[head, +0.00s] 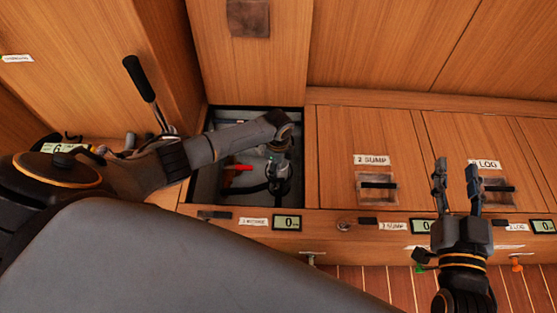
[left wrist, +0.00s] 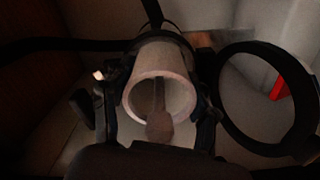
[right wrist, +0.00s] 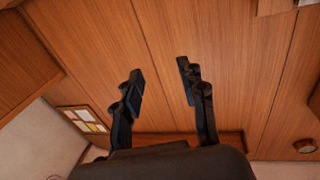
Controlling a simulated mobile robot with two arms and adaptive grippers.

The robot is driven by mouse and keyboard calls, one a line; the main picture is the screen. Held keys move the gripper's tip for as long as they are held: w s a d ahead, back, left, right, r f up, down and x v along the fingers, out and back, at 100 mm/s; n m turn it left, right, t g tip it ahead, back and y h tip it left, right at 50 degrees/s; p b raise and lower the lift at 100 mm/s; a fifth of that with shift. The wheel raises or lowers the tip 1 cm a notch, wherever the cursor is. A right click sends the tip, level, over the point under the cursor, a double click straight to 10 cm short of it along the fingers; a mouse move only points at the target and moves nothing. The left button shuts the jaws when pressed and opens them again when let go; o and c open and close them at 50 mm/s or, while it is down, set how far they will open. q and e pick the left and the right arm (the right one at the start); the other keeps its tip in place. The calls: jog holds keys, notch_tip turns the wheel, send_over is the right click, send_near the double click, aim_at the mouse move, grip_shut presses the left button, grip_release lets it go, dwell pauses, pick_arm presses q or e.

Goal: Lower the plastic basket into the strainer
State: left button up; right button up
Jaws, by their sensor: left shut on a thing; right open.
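The plastic basket (left wrist: 174,58) is a pale, open-ended cylinder with a bar across its mouth, seen in the left wrist view. My left gripper (head: 278,183) reaches down into the open locker and is shut on the basket, one dark finger on each side. In the head view my arm and gripper hide the basket. A black ring (left wrist: 226,117) stands to its right in the left wrist view. I cannot tell whether it is part of the strainer, or whether the basket is inside the strainer. My right gripper (head: 456,170) is open and empty above the closed lockers.
The open locker's wall (head: 205,185) surrounds my left gripper closely. A red handle (head: 240,167) sits inside it, left of my gripper. The closed 2 SUMP hatch (head: 345,140) lies to the right. A black lever (head: 139,78) rises at the left, near my left arm.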

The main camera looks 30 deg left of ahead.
pick_arm(q)
jog(key=shift+r, duration=0.25)
jog(key=shift+p, duration=0.3)
pick_arm(e)
jog(key=f, duration=0.1)
jog(key=g, duration=0.1)
jog(key=f, duration=0.1)
jog(key=shift+s+d+f+g, duration=0.25)
jog(key=shift+d+f+g, duration=0.05)
jog(key=shift+f, duration=0.05)
jog(key=shift+f, duration=0.1)
jog(key=shift+s+d+f+g, duration=0.1)
jog(key=shift+s+f+g, duration=0.05)
jog(key=shift+f+g, duration=0.3)
jog(key=shift+f+h, duration=0.15)
jog(key=shift+h, duration=0.15)
dwell(0.4)
pick_arm(q)
jog(key=shift+p, duration=0.3)
pick_arm(e)
jog(key=shift+s+d+f+g, duration=0.15)
jog(key=shift+s+f+g, duration=0.15)
jog(key=shift+f, duration=0.25)
jog(key=shift+f, duration=0.1)
pick_arm(q)
jog(key=o, duration=1.4)
